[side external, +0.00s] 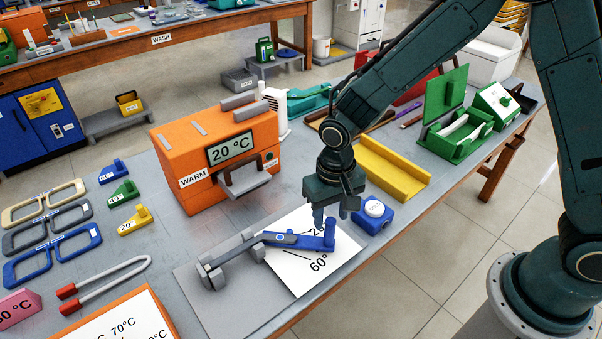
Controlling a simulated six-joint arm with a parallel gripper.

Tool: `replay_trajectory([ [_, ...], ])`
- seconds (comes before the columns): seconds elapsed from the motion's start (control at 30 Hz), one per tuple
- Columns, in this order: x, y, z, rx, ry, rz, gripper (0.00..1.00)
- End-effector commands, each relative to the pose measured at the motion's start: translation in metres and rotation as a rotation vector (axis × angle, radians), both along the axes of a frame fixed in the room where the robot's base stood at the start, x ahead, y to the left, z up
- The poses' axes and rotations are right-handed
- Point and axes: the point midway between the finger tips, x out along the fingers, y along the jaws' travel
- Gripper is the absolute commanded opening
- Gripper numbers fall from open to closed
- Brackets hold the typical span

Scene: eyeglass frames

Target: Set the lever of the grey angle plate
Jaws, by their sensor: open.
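The grey angle plate (225,312) lies flat near the table's front edge, with a white sheet (330,268) on it marked with angle lines and "60°". A grey clamp-like fixture (213,270) stands at its left end. Whether the fingers touch the blue end cannot be told from this view. Part of the angle markings is hidden by the lever.
An orange warmer (180,165) reading 20 °C stands behind the plate. A blue block with a white button (374,210) sits close to the right of my gripper. A yellow channel (390,170) lies behind it. Eyeglass frames (52,258) lie at the left.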

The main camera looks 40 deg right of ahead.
Motion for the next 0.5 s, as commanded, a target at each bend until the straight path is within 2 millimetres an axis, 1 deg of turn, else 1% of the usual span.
replay_trajectory([
  [0.03, -0.001, -0.001, -0.009, -0.002, 0.005, 0.0, 0.43],
  [0.2, -0.001, 0.0, -0.031, -0.002, 0.005, 0.0, 0.43],
  [0.3, -0.001, 0.0, -0.041, -0.001, 0.003, 0.0, 0.43],
  [0.5, -0.001, 0.0, -0.055, -0.001, 0.002, 0.0, 0.43],
])
